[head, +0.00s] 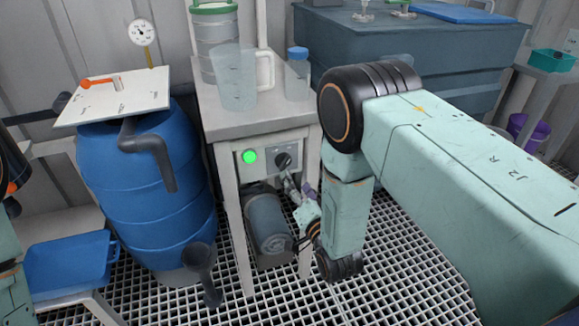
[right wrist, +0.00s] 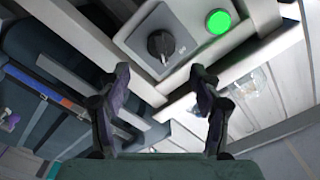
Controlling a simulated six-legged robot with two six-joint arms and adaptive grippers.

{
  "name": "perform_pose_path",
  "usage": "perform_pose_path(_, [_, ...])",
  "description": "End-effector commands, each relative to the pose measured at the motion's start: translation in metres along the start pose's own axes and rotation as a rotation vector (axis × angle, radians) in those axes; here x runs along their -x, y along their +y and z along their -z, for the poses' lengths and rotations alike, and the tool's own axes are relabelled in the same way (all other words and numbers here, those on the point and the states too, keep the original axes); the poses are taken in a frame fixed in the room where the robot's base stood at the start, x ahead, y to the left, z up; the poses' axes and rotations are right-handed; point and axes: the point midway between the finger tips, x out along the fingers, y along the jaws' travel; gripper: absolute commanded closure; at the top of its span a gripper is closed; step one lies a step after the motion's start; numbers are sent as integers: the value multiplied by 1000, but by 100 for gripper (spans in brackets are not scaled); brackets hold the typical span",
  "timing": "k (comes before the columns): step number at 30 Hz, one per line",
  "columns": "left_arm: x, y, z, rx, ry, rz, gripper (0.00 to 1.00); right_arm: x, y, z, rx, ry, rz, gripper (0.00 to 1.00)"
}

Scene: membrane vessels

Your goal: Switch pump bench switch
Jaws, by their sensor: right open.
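The pump bench switch is a black rotary knob (head: 284,160) on a grey plate at the front of the pump bench (head: 228,124). It also shows in the right wrist view as a black knob (right wrist: 161,45). A green lamp (head: 250,157) glows to its left in the head view; it also glows in the right wrist view (right wrist: 218,21). My right gripper (head: 298,188) is just below and in front of the knob. In the right wrist view my right gripper (right wrist: 160,80) is open and empty, its fingers apart with the knob beyond them. My left gripper is out of view.
A clear jug (head: 238,82) and a blue-capped bottle (head: 297,78) stand on the bench. A grey pump (head: 268,222) sits beneath. A blue barrel (head: 150,205) stands left, with a white board (head: 112,98) on top. A dark tank (head: 420,55) stands behind my right arm.

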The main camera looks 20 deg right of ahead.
Motion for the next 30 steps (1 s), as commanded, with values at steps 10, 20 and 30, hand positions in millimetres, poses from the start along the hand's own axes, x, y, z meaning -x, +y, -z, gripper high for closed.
perform_pose_path(10, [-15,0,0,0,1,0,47,-37,-2,-4,-22,4,6,35])
perform_pose_path(20, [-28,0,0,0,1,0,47,-74,-2,-3,-21,0,3,35])
perform_pose_path(30, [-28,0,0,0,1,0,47,-77,-1,-1,-21,-1,3,36])
